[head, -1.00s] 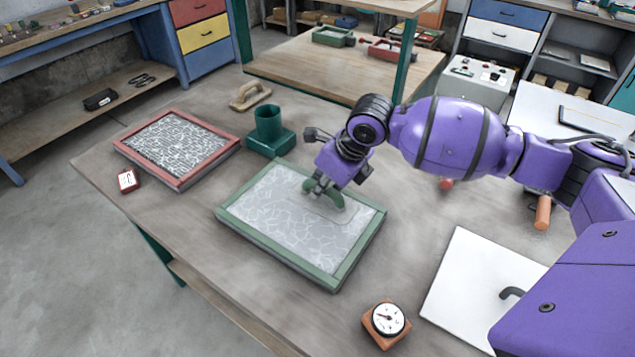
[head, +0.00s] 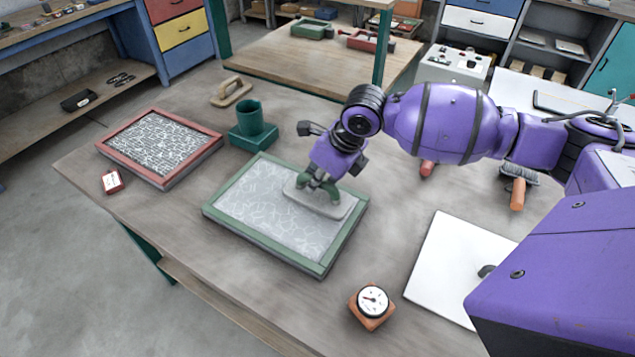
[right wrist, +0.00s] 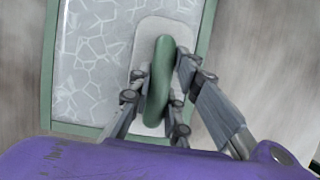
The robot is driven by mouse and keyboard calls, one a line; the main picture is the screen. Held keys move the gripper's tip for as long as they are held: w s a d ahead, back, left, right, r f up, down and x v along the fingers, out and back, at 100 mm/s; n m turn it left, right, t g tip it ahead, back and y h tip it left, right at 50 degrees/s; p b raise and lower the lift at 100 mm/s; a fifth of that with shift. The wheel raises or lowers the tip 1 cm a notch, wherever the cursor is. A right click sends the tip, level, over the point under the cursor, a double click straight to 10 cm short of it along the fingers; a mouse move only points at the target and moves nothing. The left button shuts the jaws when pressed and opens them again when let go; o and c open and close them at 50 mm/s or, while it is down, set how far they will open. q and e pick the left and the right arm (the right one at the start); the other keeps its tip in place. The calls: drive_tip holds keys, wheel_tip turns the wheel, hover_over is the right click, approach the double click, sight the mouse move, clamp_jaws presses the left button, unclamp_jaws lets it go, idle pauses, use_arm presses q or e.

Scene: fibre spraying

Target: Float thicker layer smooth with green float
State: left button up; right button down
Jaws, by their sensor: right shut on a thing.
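The green-handled float (head: 319,199) has a pale grey flat plate and lies over the right part of the layer in the green-framed tray (head: 230,229). My right gripper (head: 322,183) is shut on its green handle, which also shows in the right wrist view (right wrist: 160,80) between the fingers (right wrist: 155,98). The plate looks flat on or just above the layer; I cannot tell which. The layer (head: 262,196) is grey with a pale web of fibre lines, visible left of the float and below it. My left gripper is not in view.
A red-framed tray (head: 120,168) with a denser fibre pattern sits at the left. A green cup on a base (head: 250,125) and a wooden float (head: 231,91) stand behind. A dial gauge (head: 372,302) and a white board (head: 445,265) lie at the front right.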

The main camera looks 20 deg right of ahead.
drive_tip(key=shift+r+p, duration=0.65)
drive_tip(key=shift+r, duration=2.3)
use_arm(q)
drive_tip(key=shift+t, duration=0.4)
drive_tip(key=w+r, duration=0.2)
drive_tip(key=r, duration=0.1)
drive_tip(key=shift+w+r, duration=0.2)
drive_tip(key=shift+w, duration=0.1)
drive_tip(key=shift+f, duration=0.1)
